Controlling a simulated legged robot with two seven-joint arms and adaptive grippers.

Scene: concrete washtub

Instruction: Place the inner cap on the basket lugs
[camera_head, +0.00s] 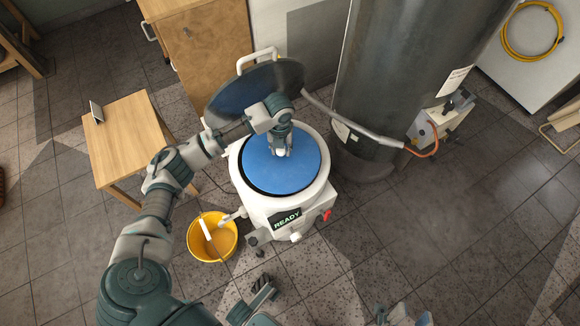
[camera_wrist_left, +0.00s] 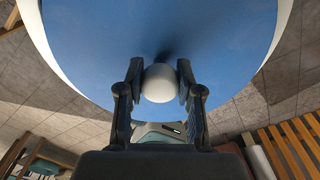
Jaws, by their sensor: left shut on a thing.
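The inner cap (camera_head: 262,172) is a round blue disc with a white knob (camera_wrist_left: 160,84) at its middle. My left gripper (camera_head: 281,150) is shut on this knob, with one finger on each side of it in the left wrist view. The cap lies within the round mouth of the white washtub machine (camera_head: 262,208), with a dark gap along its lower left edge in the head view. The basket and its lugs are hidden under the cap, so I cannot tell whether it touches them.
The machine's dark round lid (camera_head: 235,95) stands open behind the mouth. A large grey cylinder (camera_head: 385,90) with a pipe is close on the right. A yellow bucket (camera_head: 228,243) stands at the front left, and a wooden table (camera_head: 125,140) farther left.

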